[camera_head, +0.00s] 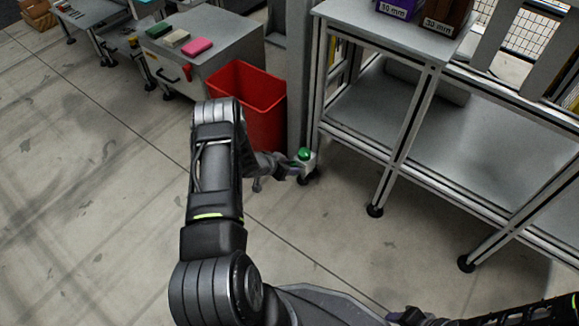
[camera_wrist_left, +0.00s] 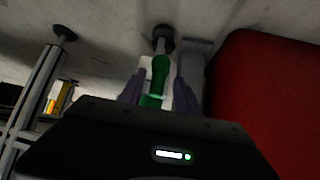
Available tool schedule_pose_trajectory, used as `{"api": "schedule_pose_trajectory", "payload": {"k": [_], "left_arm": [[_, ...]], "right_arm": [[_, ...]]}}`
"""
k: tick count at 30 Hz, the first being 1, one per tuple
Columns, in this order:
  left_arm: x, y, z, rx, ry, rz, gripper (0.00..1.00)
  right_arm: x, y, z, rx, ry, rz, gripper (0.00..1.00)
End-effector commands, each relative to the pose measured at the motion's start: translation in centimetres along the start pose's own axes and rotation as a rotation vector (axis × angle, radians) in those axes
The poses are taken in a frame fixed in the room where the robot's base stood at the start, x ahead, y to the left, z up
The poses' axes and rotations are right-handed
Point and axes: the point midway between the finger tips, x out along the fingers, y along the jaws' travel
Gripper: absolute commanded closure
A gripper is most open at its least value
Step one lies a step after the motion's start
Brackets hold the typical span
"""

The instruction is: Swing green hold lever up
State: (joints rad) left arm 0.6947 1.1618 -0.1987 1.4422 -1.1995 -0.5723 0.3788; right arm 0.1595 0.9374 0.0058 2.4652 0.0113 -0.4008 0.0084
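The green hold lever (camera_head: 304,154) stands low beside the foot of a grey post, on a small pale mount. In the left wrist view the lever (camera_wrist_left: 160,68) has a rounded green knob and lies between the two fingers. My left gripper (camera_head: 295,166) is at the lever. In the left wrist view the left gripper (camera_wrist_left: 160,84) has its fingers apart, one on each side of the lever, with a gap visible on the right side. The lower lever is partly hidden by the gripper body. My right gripper (camera_head: 405,317) shows only partly at the bottom edge, its fingers unclear.
A red bin (camera_head: 262,98) stands close beside the left forearm; it fills the right of the left wrist view. A metal shelf frame (camera_head: 400,145) stands to the right. A grey cabinet (camera_head: 225,42) carries coloured blocks. The floor at left is clear.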

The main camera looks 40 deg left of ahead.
Motion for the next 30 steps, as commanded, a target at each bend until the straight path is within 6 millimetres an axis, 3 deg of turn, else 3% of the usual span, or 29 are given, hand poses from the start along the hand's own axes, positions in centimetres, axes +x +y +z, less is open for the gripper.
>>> {"api": "schedule_pose_trajectory", "payload": {"k": [10, 24, 30], "left_arm": [[-0.6, 0.1, -0.2, 0.001, 0.001, 0.002, 0.59], [-7.3, 0.0, -0.2, 0.0, 0.0, 0.0, 0.59], [-7.8, 0.1, 0.0, 0.0, 0.001, 0.001, 0.59]], "right_arm": [[-0.4, -0.1, 0.0, 0.0, -0.001, 0.0, 0.64], [-3.5, -1.1, 0.2, -0.002, -0.016, 0.0, 0.64], [-3.6, -1.1, 0.3, -0.002, -0.019, 0.0, 0.64]]}}
